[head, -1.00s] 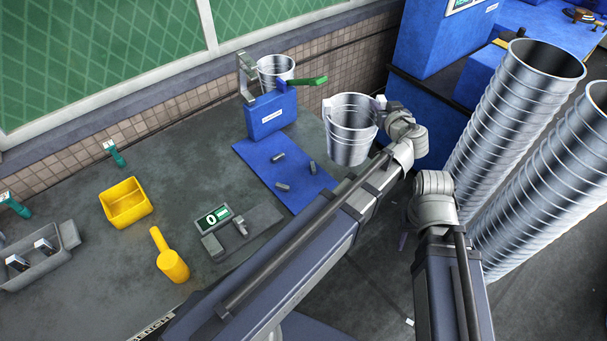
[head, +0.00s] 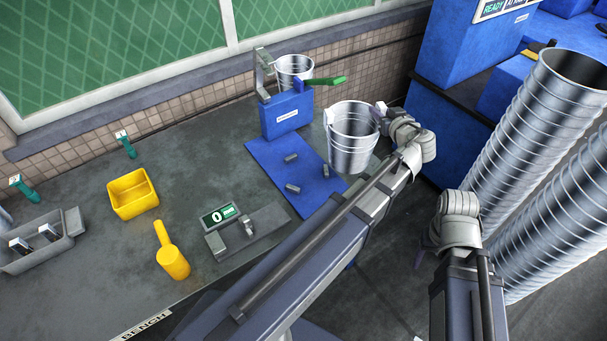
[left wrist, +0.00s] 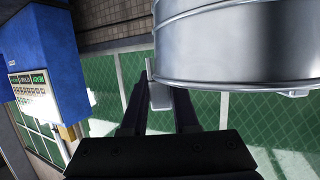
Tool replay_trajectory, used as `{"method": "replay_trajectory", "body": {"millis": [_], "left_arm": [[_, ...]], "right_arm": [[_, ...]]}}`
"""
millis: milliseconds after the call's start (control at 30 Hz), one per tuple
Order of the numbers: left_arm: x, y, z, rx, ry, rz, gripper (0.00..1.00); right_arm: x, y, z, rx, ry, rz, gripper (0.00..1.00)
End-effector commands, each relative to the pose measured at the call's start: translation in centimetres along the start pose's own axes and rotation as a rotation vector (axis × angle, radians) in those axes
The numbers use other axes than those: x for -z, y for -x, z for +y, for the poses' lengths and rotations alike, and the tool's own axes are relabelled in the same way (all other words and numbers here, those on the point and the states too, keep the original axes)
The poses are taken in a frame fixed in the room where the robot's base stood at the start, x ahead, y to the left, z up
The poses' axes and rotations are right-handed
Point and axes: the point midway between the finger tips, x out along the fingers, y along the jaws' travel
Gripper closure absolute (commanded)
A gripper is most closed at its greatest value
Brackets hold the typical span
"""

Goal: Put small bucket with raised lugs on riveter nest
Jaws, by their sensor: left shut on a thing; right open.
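A small silver bucket (head: 353,145) hangs upright over the right edge of the blue mat, with a raised lug on its left rim. My left gripper (head: 382,110) is shut on it at its upper right rim. In the left wrist view the bucket wall (left wrist: 235,45) fills the upper right, beside the fingers (left wrist: 160,98). The riveter (head: 287,115) has a blue body, a grey upright and a green handle. Another silver bucket (head: 295,70) stands behind it; its base is hidden, so its seat cannot be told. My right gripper (head: 427,250) is low, mostly hidden by its wrist.
The blue mat (head: 270,160) carries several small grey pieces. A gauge (head: 219,214), yellow bin (head: 132,193), yellow scoop (head: 172,262) and grey tray (head: 35,250) are on the bench. Tall bucket stacks (head: 535,130) stand at right. A blue machine (head: 470,50) is behind.

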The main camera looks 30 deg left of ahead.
Motion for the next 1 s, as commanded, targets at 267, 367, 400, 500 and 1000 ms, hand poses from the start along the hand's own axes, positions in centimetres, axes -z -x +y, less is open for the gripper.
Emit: {"method": "replay_trajectory", "body": {"millis": [267, 367, 400, 500, 1000], "left_arm": [[2.1, -4.1, -8.0, 0.212, 0.061, 0.001, 1.0], [2.5, -5.0, -10.3, 0.272, 0.08, 0.002, 1.0], [2.6, -5.3, -11.1, 0.293, 0.087, 0.002, 1.0], [2.9, -5.8, -12.7, 0.332, 0.099, 0.003, 1.0], [2.2, -6.6, -14.4, 0.378, 0.113, 0.004, 1.0]], "right_arm": [[0.0, 0.7, 0.1, 0.0, 0.0, 0.0, 0.37], [-0.1, 0.8, 0.1, 0.0, 0.0, 0.0, 0.37], [-0.1, 0.9, 0.1, 0.0, 0.0, 0.0, 0.37], [-0.1, 1.0, 0.1, 0.0, 0.0, 0.0, 0.37], [0.0, 0.0, 0.0, 0.0, 0.0, 0.0, 0.37]]}}
